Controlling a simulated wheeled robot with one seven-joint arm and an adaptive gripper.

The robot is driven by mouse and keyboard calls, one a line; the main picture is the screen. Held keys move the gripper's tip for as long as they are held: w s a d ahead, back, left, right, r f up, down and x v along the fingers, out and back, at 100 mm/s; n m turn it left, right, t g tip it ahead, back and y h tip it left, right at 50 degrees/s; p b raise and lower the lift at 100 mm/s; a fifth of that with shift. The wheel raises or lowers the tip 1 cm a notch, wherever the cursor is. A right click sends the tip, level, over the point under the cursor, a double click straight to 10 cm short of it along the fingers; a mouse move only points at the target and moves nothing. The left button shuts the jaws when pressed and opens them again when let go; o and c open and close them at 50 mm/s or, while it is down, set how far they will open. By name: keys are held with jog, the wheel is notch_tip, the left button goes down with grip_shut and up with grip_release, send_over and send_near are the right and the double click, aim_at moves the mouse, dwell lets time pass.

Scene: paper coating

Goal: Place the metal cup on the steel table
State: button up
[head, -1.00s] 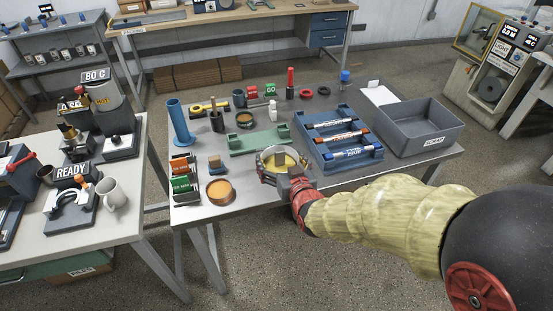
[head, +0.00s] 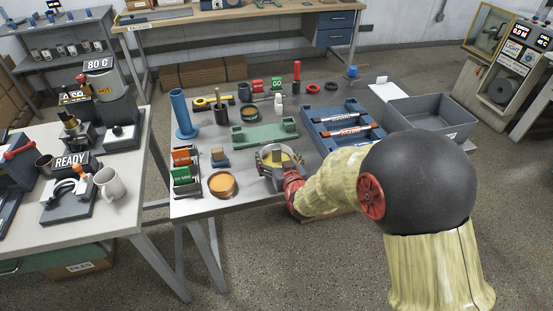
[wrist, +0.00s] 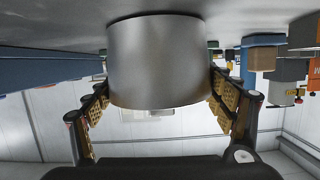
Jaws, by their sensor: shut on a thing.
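The metal cup (head: 268,167) is over the front part of the steel table (head: 203,208), with a yellowish content visible inside. It stands upright, right of a shallow orange-filled dish and in front of a green holder. My gripper (head: 285,178) is shut on the cup from the front right. In the wrist view, which is upside down, the cup (wrist: 157,62) sits between both gripper fingers (wrist: 160,100). The cup's base is at or very close to the table surface; I cannot tell if it touches.
The orange-filled dish (head: 223,184) lies left of the cup. A grey bin (head: 430,113) stands at the right end. Bare tabletop shows along the front left edge.

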jog(key=shift+r, duration=0.15)
jog(key=shift+f, duration=0.2)
jog(key=o, duration=1.2)
jog(key=shift+o, duration=0.3)
